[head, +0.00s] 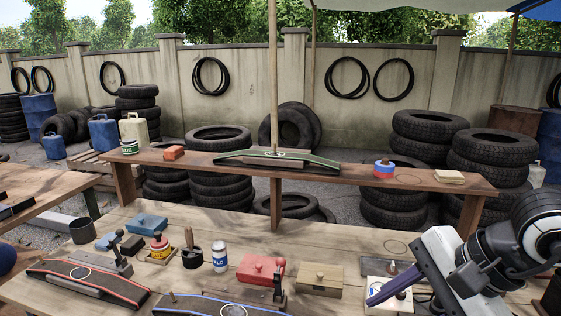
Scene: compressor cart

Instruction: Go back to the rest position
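My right arm comes in from the right edge. Its gripper (385,292) is low at the right front of the workbench (340,240), with a purple finger pointing left and down beside a small white plate (375,282). I see only one finger clearly, so whether it is open or shut, or holds anything, cannot be told. My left gripper is not in view.
The bench holds a red box (258,269), a wooden box (320,280), a white bottle (220,256) and red- and blue-edged curved pieces (110,290) at the front. A raised shelf (345,175) runs behind, carrying a green-edged piece (275,160). Bare wood lies mid-bench.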

